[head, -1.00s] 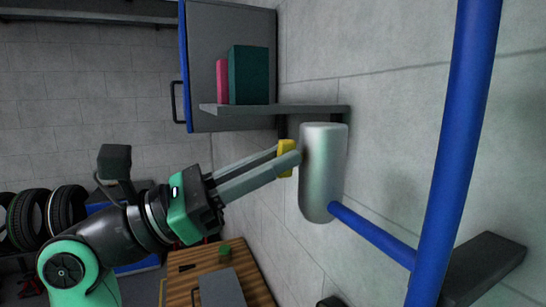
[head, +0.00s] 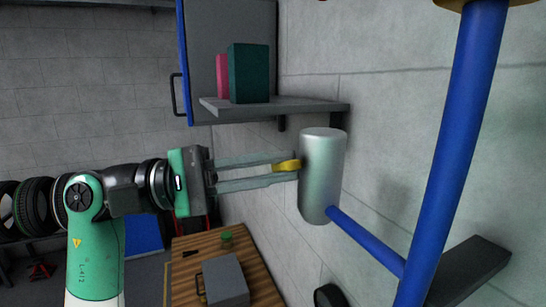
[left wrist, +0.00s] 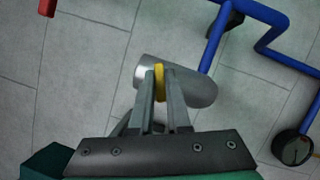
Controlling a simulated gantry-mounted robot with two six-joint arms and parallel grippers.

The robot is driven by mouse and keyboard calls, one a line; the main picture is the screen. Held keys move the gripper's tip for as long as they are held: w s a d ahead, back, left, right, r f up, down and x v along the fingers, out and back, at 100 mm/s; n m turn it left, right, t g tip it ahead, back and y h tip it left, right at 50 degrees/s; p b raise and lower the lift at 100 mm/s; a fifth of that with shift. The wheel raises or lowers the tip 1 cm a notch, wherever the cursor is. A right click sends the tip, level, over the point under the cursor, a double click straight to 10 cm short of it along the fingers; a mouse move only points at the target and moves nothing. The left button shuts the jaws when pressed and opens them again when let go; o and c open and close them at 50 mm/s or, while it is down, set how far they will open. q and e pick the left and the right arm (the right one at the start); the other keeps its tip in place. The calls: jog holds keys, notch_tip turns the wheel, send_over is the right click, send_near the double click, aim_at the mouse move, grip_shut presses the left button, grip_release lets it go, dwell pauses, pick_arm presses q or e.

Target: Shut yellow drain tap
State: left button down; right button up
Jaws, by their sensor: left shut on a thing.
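The yellow drain tap (head: 287,165) sits on the left side of an upright silver cylinder (head: 321,175) on the wall. Its handle lies roughly level in the head view. My left gripper (head: 292,168) reaches in from the left, its long grey fingers nearly level, and is shut on the tap. In the left wrist view the yellow tap (left wrist: 159,82) shows as a narrow strip between the two fingers, with the silver cylinder (left wrist: 199,88) behind it. The fingers hide part of the tap. My right gripper is not in view.
A blue pipe (head: 455,150) runs in front of the wall, with a branch (head: 365,240) to the cylinder's foot. A grey shelf (head: 270,107) with a green box (head: 249,74) stands above. A wooden bench (head: 183,288) with a grey box (head: 224,281) is below.

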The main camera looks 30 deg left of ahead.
pick_arm(q)
jog(key=shift+r+m+g+y+p, duration=0.1)
jog(key=shift+m+g+y+p, duration=0.5)
jog(key=shift+m, duration=1.1)
jog(key=c, duration=0.9)
grip_release()
jog(key=b+v, duration=0.2)
jog(key=v, duration=0.9)
jog(key=shift+s+a, duration=0.1)
jog(key=shift+a, duration=0.15)
